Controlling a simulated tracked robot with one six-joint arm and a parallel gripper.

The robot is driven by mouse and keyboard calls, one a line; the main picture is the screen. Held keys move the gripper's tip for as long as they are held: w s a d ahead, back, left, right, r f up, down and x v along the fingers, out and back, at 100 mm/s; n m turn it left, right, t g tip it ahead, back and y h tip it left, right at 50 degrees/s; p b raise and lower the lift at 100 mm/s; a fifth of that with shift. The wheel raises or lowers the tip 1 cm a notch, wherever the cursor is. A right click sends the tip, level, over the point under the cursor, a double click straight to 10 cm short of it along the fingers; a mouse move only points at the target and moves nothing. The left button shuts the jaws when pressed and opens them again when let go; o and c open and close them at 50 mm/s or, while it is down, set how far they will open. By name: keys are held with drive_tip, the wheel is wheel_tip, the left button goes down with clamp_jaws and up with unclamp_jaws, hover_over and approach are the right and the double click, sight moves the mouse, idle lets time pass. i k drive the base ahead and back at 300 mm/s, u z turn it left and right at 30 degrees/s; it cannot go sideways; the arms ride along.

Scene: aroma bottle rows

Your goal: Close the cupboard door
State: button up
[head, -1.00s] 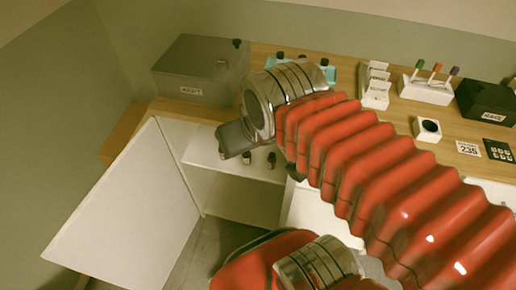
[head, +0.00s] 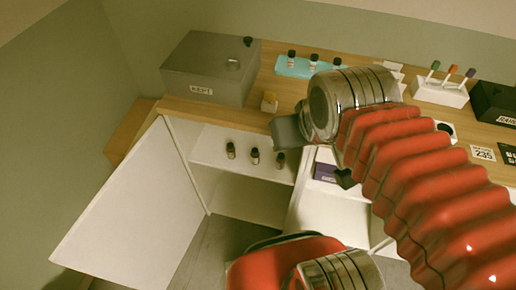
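The white cupboard door (head: 135,215) stands wide open, swung out to the left from its hinge edge beside the wooden worktop. The open cupboard (head: 245,197) shows an upper shelf with several small dark bottles (head: 255,156) and an empty-looking lower space. My gripper (head: 287,131) is at the end of the red-sleeved arm, in front of the worktop's edge and right of the open compartment, well apart from the door. Its fingers are mostly hidden or too small to tell whether they are open.
A grey box (head: 208,70) stands at the worktop's back left. A purple box (head: 325,172) sits inside the right compartment.

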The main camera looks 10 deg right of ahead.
sight(137, 233)
drive_tip(key=u, duration=0.5)
drive_tip(key=k, duration=0.7)
drive_tip(key=u, duration=1.05)
drive_tip(key=k, duration=0.7)
drive_tip(key=z, duration=0.05)
drive_tip(key=i, duration=1.75)
drive_tip(key=u, duration=0.55)
